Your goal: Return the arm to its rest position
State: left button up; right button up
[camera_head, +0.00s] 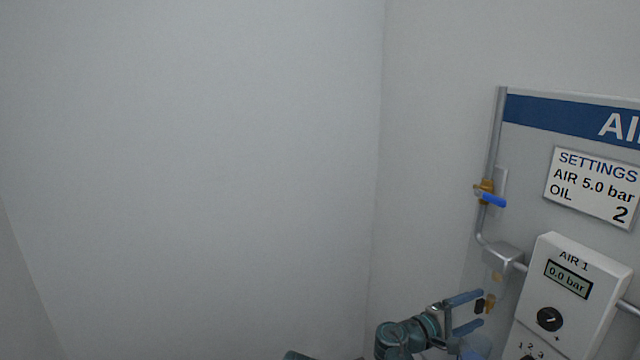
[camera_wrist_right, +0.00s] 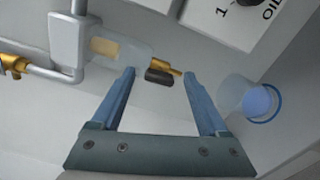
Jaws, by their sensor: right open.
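My right gripper (camera_head: 481,309) is open at the lower right of the head view, in front of the air panel. In the right wrist view its two blue fingers (camera_wrist_right: 158,73) are spread. A brass drain fitting with a black knob (camera_wrist_right: 160,76) shows at the gap between the fingertips, below a clear filter bowl (camera_wrist_right: 125,52). The fitting also shows in the head view (camera_head: 489,304). I cannot tell whether a finger touches it. Nothing is visibly gripped. My left gripper is not in view.
The panel (camera_head: 520,140) carries a blue-handled valve (camera_head: 493,200), a settings sign (camera_head: 593,187) and a white AIR 1 unit (camera_head: 565,290) reading 0.0 bar. A clear cup with blue (camera_wrist_right: 257,102) is close right of the fingers. Bare wall (camera_head: 200,150) fills the left.

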jog(key=n, duration=0.6)
jog(key=shift+r+n, duration=0.1)
jog(key=shift+n, duration=0.3)
jog(key=n, duration=0.3)
jog(key=shift+w+n, duration=0.1)
jog(key=shift+n, duration=1.9)
